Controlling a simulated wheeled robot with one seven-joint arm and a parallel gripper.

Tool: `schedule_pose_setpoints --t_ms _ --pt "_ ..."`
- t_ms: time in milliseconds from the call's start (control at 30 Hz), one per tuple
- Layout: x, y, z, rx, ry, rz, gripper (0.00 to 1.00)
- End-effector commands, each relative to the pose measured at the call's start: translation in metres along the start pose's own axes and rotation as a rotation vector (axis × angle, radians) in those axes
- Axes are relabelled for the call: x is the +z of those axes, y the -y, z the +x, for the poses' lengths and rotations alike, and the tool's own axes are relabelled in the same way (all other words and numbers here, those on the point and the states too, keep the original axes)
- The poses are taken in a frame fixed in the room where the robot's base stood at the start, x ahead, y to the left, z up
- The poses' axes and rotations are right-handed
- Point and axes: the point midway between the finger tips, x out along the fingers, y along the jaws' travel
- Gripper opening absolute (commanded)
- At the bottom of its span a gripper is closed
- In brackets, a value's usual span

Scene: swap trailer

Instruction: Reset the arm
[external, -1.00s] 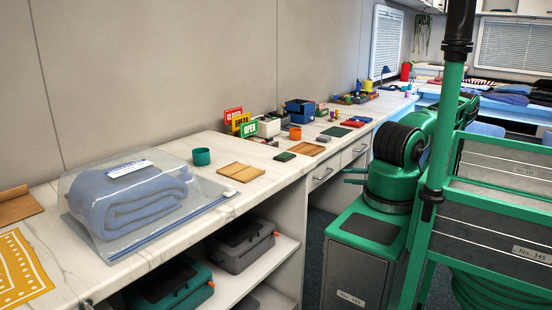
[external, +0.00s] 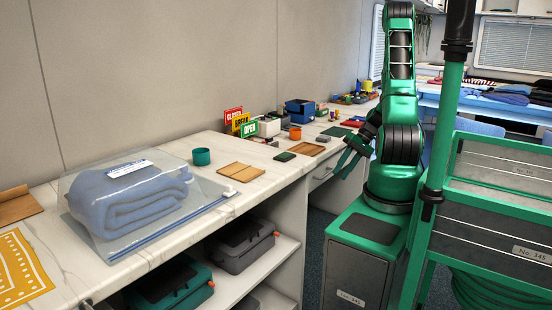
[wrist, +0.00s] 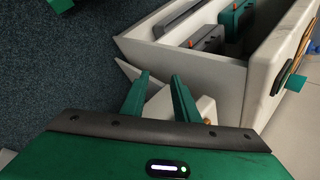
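My arm (external: 399,100) stands raised and bent above its green base in the external view. My gripper (external: 349,163) hangs at the arm's left, pointing down and left, beside the counter's front near the drawers. In the wrist view my gripper (wrist: 159,82) shows two green fingers with a clear gap between them. It is open, and nothing is held between the fingers.
Shelves below hold cases (external: 170,285). Dark carpet (wrist: 60,80) lies open at left in the wrist view.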

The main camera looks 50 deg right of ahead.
Motion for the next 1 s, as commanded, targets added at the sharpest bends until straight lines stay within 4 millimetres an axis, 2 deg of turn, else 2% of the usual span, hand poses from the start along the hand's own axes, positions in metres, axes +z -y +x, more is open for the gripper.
schedule_pose_setpoints --t_ms 200,500,1000 --pt "0.017 0.025 -0.03 0.19 0.077 -0.063 0.28" --pt "0.043 0.062 -0.077 0.411 0.102 -0.102 0.28" --pt "0.106 0.12 -0.15 0.615 0.003 -0.101 0.28"
